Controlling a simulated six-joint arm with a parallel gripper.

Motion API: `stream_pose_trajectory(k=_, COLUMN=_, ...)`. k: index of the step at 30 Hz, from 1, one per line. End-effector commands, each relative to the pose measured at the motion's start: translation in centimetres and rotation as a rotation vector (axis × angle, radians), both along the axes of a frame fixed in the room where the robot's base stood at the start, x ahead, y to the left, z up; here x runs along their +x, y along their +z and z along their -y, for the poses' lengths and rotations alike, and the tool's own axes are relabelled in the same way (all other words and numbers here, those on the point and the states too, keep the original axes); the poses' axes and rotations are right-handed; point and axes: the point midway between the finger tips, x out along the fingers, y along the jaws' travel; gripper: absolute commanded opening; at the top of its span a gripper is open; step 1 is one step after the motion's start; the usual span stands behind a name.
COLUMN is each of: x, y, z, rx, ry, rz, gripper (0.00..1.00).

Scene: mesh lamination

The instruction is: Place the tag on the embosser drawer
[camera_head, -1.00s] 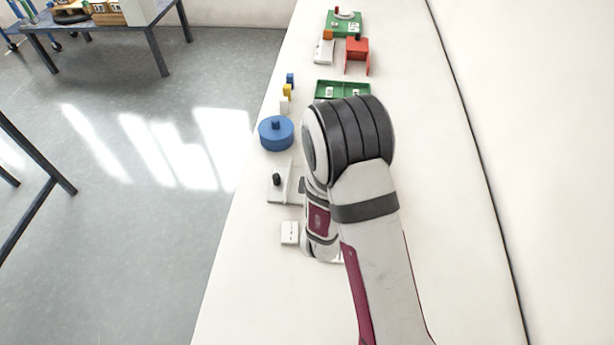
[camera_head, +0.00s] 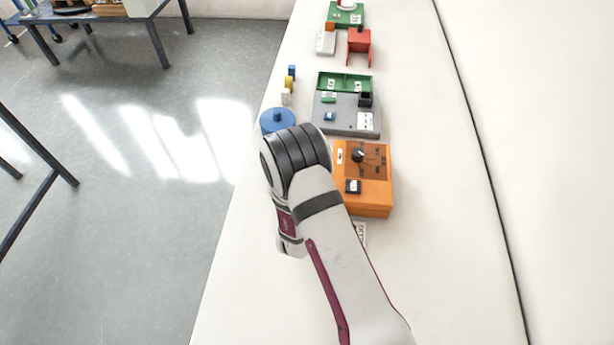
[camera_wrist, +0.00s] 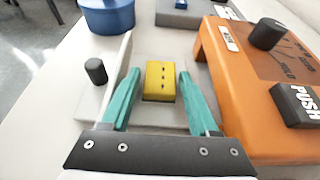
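In the wrist view, a yellow block with small dark dots (camera_wrist: 160,80), apparently the tag, is between the teal fingertips of my gripper (camera_wrist: 160,84). A narrow gap shows on each side of it, so the fingers look open around it. It appears to rest on a pale plate with a shallow recess (camera_wrist: 160,113), apparently the embosser drawer; exact contact is hard to tell. In the head view, my arm hides the gripper, tag and drawer.
An orange machine (camera_head: 376,190) with a dial and a PUSH button (camera_wrist: 297,104) stands close on the right. A blue round container (camera_wrist: 107,15) is beyond. A grey base (camera_head: 345,112) with a green tray (camera_head: 344,75) lies farther back.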

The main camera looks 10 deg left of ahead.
Motion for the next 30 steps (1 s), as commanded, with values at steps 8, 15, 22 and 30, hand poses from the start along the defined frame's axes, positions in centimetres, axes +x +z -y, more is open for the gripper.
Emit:
stream_pose_trajectory(k=8, x=0.0, y=0.2, z=0.0, rx=0.0, ry=0.0, rz=0.0, gripper=0.61)
stream_pose_trajectory(k=15, x=-3.5, y=1.8, z=-0.1, rx=-0.002, ry=0.004, rz=-0.001, gripper=0.61)
stream_pose_trajectory(k=22, x=-8.4, y=3.8, z=0.0, rx=-0.003, ry=0.004, rz=-0.001, gripper=0.61)
stream_pose_trajectory(k=30, x=-11.1, y=4.9, z=0.1, rx=-0.001, ry=0.001, rz=0.001, gripper=0.61)
